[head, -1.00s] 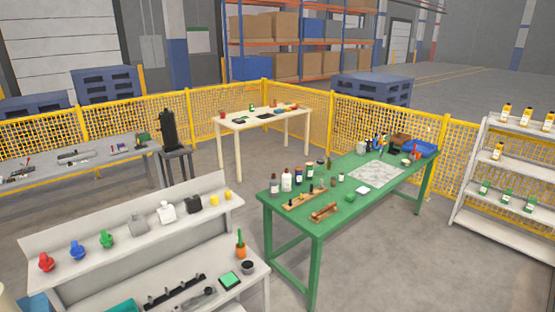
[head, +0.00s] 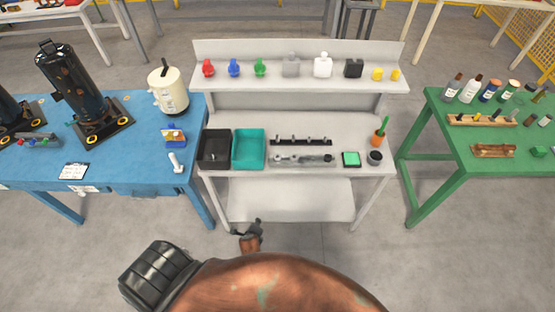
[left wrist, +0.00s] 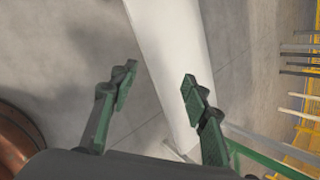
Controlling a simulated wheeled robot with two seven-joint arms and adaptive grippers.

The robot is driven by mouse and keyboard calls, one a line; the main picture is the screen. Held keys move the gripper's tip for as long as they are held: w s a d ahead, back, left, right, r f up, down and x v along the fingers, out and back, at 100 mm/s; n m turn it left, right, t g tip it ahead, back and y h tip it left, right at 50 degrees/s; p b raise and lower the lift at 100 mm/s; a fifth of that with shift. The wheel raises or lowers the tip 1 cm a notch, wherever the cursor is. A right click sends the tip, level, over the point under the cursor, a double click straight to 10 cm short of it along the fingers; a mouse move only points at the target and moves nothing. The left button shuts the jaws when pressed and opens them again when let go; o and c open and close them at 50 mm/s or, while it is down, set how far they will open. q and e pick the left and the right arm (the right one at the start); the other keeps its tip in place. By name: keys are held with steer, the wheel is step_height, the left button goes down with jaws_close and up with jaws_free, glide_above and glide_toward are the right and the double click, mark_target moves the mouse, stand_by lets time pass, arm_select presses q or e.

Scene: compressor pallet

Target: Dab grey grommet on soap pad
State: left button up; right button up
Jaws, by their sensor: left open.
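A small green square pad (head: 351,159) in a dark frame lies on the white bench's worktop, right of the middle. It may be the soap pad. No grey grommet can be made out for certain; the parts in the grey tray (head: 303,160) are too small to tell. My left gripper (head: 250,234) shows small and dark below the bench's front edge, apart from the pad. In the left wrist view my left gripper (left wrist: 154,88) is open, with green-padded fingers wide apart and nothing between them. My right gripper is not in view.
The white bench (head: 235,207) also holds a black bin (head: 214,149), a teal bin (head: 249,148), a dark rack (head: 300,141), a dark round cup (head: 375,158) and an orange pot (head: 379,138). A blue table (head: 110,155) stands left, a green table (head: 440,150) right.

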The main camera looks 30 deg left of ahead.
arm_select(q)
steer(key=w+r+m+t+y, duration=0.1)
steer(key=w+r+m+t, duration=0.15)
steer(key=w+r, duration=0.4)
steer(key=w+r+m+t+y, duration=0.1)
steer(key=w+r+m, duration=0.25)
steer(key=r, duration=0.65)
steer(key=m+t+y+b, duration=0.1)
steer(key=m+t+y, duration=0.1)
steer(key=m+t, duration=0.25)
glide_toward(278, 160)
steer(key=w+a, duration=0.2)
steer(key=shift+m, duration=0.45)
steer(key=x, duration=0.3)
steer(key=b+x, duration=0.1)
steer(key=x, duration=0.2)
steer(key=shift+w+d+f, duration=0.15)
steer(key=shift+w+f, duration=0.05)
steer(key=shift+w, duration=0.05)
steer(key=shift+w+a+f, duration=0.1)
steer(key=shift+w+a, duration=0.2)
steer(key=shift+w, duration=0.15)
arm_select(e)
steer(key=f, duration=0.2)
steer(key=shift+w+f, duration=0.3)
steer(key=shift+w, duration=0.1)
arm_select(q)
steer(key=shift+c, duration=0.5)
